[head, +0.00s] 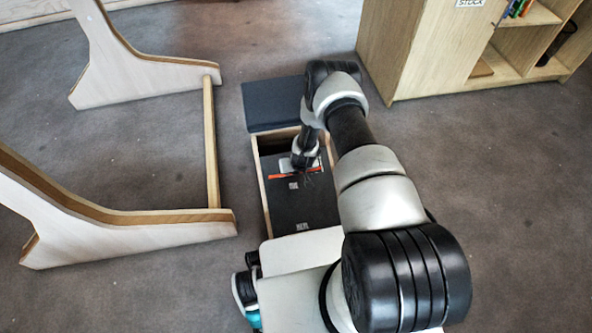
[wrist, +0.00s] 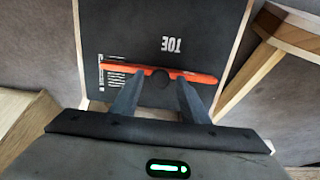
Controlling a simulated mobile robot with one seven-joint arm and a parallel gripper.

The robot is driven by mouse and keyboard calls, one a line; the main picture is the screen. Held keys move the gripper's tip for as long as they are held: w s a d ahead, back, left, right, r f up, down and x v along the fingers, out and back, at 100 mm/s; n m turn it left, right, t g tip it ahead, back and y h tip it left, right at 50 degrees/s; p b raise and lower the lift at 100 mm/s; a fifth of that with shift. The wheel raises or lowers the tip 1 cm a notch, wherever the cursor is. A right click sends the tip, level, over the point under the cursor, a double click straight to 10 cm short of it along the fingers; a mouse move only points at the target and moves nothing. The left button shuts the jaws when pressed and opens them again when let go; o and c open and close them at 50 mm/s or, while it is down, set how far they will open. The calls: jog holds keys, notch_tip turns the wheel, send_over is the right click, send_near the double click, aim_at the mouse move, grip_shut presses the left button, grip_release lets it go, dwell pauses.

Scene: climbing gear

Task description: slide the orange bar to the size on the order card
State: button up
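The orange bar (wrist: 205,78) lies across a dark panel (wrist: 200,20) in the wrist view, with a round black knob (wrist: 157,82) at its middle. It also shows in the head view (head: 256,177), partly behind my arm. My gripper (wrist: 160,79) is open, with one finger on each side of the knob and gaps between. Whether the fingertips touch the bar I cannot tell. White lettering (wrist: 171,44) is on the panel above the bar, and a block of small white lines (wrist: 114,72) is at the bar's left end. I cannot make out an order card.
The panel sits in a wooden-edged box (head: 263,205) on the floor, with a dark blue pad (head: 270,104) behind it. A wooden frame with a low rail (head: 211,140) stands left. A shelf cabinet (head: 420,50) stands at the back right. Grey carpet is open on the right.

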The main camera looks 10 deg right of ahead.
grip_shut()
jog(key=shift+w+r, duration=0.25)
jog(key=shift+w, duration=0.25)
jog(key=shift+w+r, duration=0.2)
jog(key=shift+w, duration=0.3)
jog(key=shift+o, duration=0.9)
grip_release()
jog(key=p+v, duration=0.5)
jog(key=v, duration=1.2)
jog(key=shift+s+r+p, duration=0.15)
jog(key=shift+s+p, duration=0.05)
jog(key=shift+p, duration=0.15)
